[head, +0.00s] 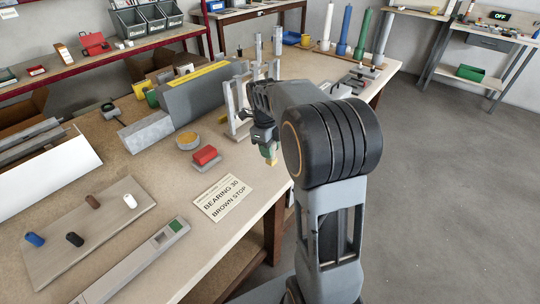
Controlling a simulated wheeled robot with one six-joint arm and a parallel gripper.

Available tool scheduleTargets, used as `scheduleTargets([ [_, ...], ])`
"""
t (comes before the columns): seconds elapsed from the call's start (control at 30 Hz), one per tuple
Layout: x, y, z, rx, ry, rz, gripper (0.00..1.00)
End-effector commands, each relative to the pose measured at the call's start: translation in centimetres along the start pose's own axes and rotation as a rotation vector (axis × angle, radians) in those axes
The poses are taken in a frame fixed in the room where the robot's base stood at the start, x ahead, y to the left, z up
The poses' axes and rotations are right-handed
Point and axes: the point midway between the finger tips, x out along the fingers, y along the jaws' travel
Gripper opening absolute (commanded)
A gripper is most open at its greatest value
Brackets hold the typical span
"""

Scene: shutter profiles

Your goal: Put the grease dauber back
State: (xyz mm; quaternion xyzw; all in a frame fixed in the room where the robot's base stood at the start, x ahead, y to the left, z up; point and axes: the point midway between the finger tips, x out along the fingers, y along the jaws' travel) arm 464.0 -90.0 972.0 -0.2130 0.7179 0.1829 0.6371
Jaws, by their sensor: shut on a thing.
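My gripper (267,146) points down over the right part of the bench, near its front edge. It is shut on a small green and yellow piece (270,158), apparently the grease dauber, which shows just below the jaws. The jaws and my arm hide most of it, and I cannot tell whether its lower end touches the bench. A round tin (188,143) with a yellow top, probably grease, stands to the left of my gripper. A red block on a grey base (205,157) sits between the tin and the card.
A card (222,197) reads "BEARING 30 BROWN STOP". A board (95,240) bears blue, black, brown and white stops. A long grey bar (135,262) lies in front. A grey machine block (200,95) and upright metal stands (232,108) rise behind my gripper.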

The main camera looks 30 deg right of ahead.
Motion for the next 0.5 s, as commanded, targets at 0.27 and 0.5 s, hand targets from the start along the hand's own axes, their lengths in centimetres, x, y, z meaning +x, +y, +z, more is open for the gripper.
scheduleTargets([
  [0.27,3.2,-0.4,0.4,0.000,0.001,0.001,0.00],
  [0.5,3.5,-0.4,0.4,0.000,0.000,0.001,0.00],
])
